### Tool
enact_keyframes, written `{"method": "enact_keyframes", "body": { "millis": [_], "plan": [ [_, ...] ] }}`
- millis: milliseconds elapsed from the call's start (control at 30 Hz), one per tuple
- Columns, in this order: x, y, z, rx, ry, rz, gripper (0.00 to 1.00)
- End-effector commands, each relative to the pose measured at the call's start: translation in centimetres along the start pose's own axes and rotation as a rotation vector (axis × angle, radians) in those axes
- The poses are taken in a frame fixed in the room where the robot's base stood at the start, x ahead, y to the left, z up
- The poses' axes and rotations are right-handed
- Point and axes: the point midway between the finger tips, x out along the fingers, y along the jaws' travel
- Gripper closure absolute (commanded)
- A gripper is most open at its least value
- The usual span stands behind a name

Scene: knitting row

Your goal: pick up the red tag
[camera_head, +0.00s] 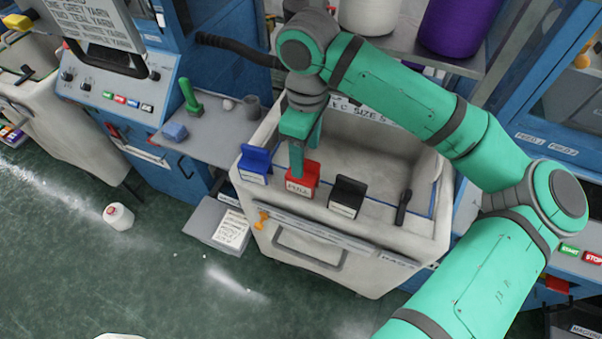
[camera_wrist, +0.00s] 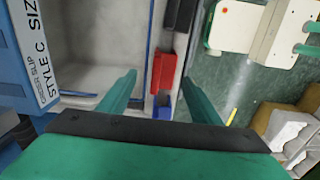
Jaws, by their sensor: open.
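The red tag (camera_head: 302,184) stands on the front rim of the white bin (camera_head: 350,275), between a blue tag (camera_head: 253,166) and a black tag (camera_head: 347,197). My gripper (camera_head: 298,168) points down at the red tag from above and hides part of its back edge. In the wrist view, my gripper (camera_wrist: 159,82) is open, with one finger on each side of the red tag (camera_wrist: 163,72) in the picture. Nothing is held. The blue tag (camera_wrist: 163,104) shows nearer the palm in the picture. I cannot tell whether the fingertips reach down past the tag's top.
A dark upright handle (camera_head: 403,207) stands on the rim right of the black tag. A grey shelf (camera_head: 205,143) with a green tool (camera_head: 189,95) and a blue block (camera_head: 175,131) is at left. The bin's interior looks empty. Open green floor lies in front.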

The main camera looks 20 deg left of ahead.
Motion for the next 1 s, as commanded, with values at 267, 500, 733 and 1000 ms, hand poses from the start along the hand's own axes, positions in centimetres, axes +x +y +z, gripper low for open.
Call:
{"method": "enact_keyframes", "body": {
  "millis": [267,500,733,1000],
  "plan": [
    [3.1,-1.1,-0.5,-0.017,-0.001,0.0,0.42],
    [5.2,-1.1,-0.7,-0.02,0.001,0.0,0.42],
    [5.2,-1.1,-0.6,-0.018,0.002,0.0,0.42],
    [5.2,-0.8,0.2,-0.002,0.001,0.0,0.86]
  ]
}}
